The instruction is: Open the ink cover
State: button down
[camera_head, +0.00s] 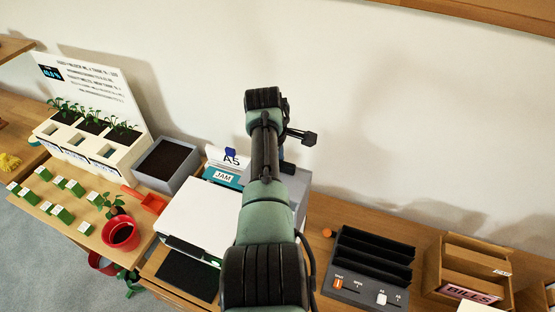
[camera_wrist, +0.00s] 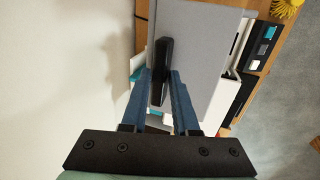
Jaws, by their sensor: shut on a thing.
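A grey panel (camera_wrist: 195,50), which looks like the ink cover on the printer's side, fills the middle of the wrist view. A black handle (camera_wrist: 161,62) stands out from it. My gripper (camera_wrist: 161,88) has its two blue fingers on either side of the handle and is shut on it. In the head view my arm hides most of the gripper and the handle. I cannot tell whether the cover is ajar.
Left of the printer are a dark-filled grey bin (camera_head: 167,163), a red pot (camera_head: 121,235) and a white planter (camera_head: 85,140). Right of my arm are a black slotted organiser (camera_head: 370,265) and a wooden BILLS box (camera_head: 470,270). The wall (camera_head: 400,120) is close behind.

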jog(key=shift+f, duration=0.2)
jog(key=c, duration=1.1)
grip_release()
jog(key=o, duration=0.3)
jog(key=shift+o, duration=0.2)
jog(key=b+v, duration=0.2)
jog(key=v, duration=1.1)
jog(key=shift+w, duration=0.15)
